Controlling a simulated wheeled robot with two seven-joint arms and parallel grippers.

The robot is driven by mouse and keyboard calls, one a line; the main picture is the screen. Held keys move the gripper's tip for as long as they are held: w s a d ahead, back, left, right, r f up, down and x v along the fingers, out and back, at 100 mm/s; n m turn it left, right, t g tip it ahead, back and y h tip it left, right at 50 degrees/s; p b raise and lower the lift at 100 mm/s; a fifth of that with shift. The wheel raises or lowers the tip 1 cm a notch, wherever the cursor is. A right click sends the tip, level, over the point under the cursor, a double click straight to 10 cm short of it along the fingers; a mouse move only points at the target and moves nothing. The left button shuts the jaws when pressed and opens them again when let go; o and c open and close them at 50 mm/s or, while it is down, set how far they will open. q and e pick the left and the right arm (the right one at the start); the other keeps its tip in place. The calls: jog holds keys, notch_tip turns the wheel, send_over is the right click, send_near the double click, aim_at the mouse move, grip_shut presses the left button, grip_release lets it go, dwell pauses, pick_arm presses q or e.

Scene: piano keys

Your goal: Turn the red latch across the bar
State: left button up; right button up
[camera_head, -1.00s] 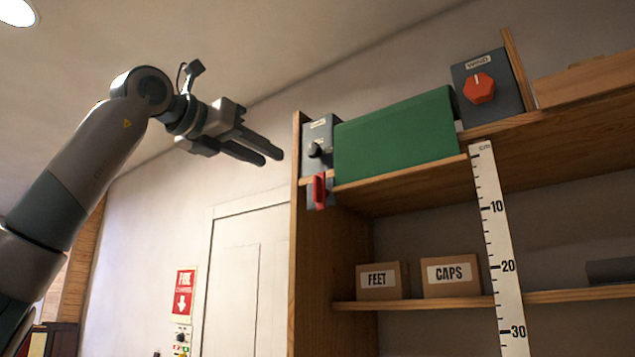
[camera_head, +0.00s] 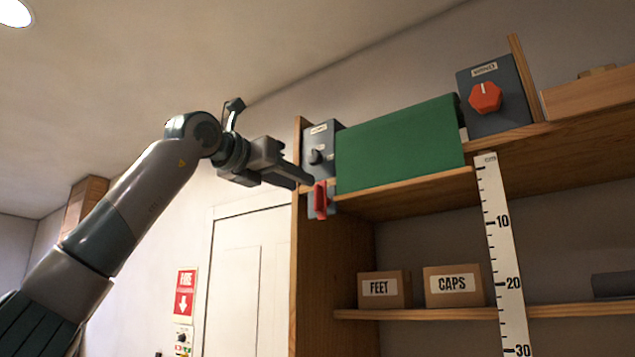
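The red latch (camera_head: 320,200) stands upright on a small grey-blue mount at the left end of the upper shelf, just below the shelf edge. My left gripper (camera_head: 305,184) comes in from the left, with its fingertips just up and left of the latch in the picture. The fingers overlap in this view, so the gap between them is unclear, and I cannot tell if they touch the latch. No separate bar can be made out at the latch. My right gripper is not in view.
A grey box with a black knob (camera_head: 316,157), a green panel (camera_head: 398,146) and a grey box with a red knob (camera_head: 485,97) sit on the upper shelf (camera_head: 415,192). A white ruler (camera_head: 503,255) hangs in front. Labelled boxes (camera_head: 453,286) stand below.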

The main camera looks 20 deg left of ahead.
aim_at(315, 190)
pick_arm(q)
jog(key=p+x, duration=0.3)
jog(key=x, duration=0.4)
jog(key=shift+w+d+p, duration=0.2)
jog(key=shift+w+p, duration=0.2)
jog(key=shift+w, duration=0.2)
jog(key=shift+f, duration=0.1)
grip_shut()
